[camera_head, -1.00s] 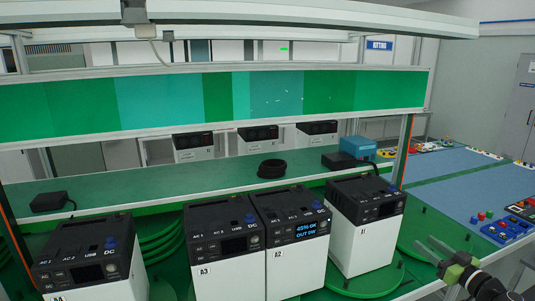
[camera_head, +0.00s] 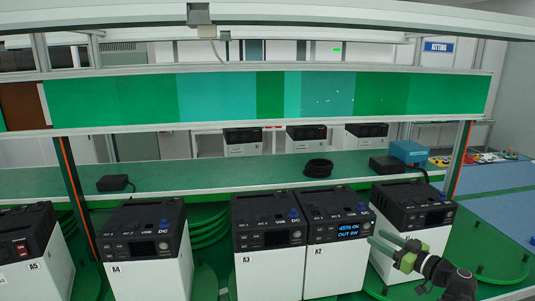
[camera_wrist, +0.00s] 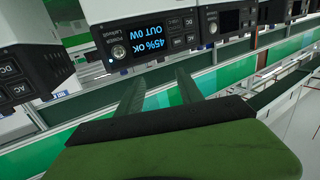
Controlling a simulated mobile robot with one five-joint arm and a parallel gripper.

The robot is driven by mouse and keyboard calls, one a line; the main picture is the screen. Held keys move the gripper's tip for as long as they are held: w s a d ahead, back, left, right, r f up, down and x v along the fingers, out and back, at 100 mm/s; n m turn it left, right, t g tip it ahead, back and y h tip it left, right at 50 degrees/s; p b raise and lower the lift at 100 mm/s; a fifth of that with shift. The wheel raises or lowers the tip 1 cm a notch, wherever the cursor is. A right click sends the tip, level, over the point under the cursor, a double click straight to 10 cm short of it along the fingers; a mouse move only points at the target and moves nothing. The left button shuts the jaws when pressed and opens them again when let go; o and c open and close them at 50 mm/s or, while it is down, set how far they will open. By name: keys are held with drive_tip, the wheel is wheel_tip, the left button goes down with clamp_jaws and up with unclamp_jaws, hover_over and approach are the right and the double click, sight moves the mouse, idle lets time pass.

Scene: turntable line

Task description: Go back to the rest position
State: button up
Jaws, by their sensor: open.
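My gripper (camera_head: 376,238) is at the lower right of the head view, in front of the right-hand white and black power unit (camera_head: 413,204), whose label it partly hides. In the wrist view my gripper (camera_wrist: 159,88) shows two dark green fingers, apart, with nothing between them. Beyond them is unit A2 (camera_wrist: 165,33), with a lit screen reading 45% OK, OUT 0W. In the head view unit A2 (camera_head: 322,262) stands just left of my gripper, close beside unit A3 (camera_head: 260,270). I cannot tell the gap between my fingers and A2.
Unit A4 (camera_head: 142,285) and unit A5 (camera_head: 35,270), with a red switch, stand farther left. Behind them is a green shelf (camera_head: 230,178) with a coiled black cable (camera_head: 318,168) and a blue box (camera_head: 408,152). A post (camera_head: 462,160) rises at the right.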

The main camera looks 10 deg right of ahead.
drive_tip(key=w+a+f+n+g+y, duration=0.1)
drive_tip(key=w+a+f+g, duration=0.15)
drive_tip(key=a, duration=0.45)
drive_tip(key=w+a+f+n+g+y, duration=0.1)
drive_tip(key=w+a+f+n+y, duration=0.15)
drive_tip(key=a, duration=0.55)
drive_tip(key=w+a+f+n+g+y, duration=0.1)
drive_tip(key=w+a+g, duration=0.15)
drive_tip(key=a, duration=0.45)
drive_tip(key=s+a+f+n+g+h, duration=0.1)
drive_tip(key=a+f+g, duration=0.25)
drive_tip(key=a, duration=0.55)
drive_tip(key=s+a+f+g+h, duration=0.15)
drive_tip(key=a+f, duration=0.25)
drive_tip(key=a, duration=0.4)
drive_tip(key=s+a+f+m+g+h, duration=0.25)
drive_tip(key=s+a+f+g, duration=0.2)
drive_tip(key=f, duration=0.25)
drive_tip(key=s+d+f+m+h, duration=0.2)
drive_tip(key=d+m+h, duration=0.3)
drive_tip(key=d+m, duration=0.2)
drive_tip(key=shift+s+d+g, duration=0.2)
drive_tip(key=shift+d+g, duration=0.25)
drive_tip(key=shift+d, duration=0.65)
drive_tip(key=shift+f+h, duration=0.1)
drive_tip(key=shift+h, duration=0.15)
drive_tip(key=shift+c, duration=0.2)
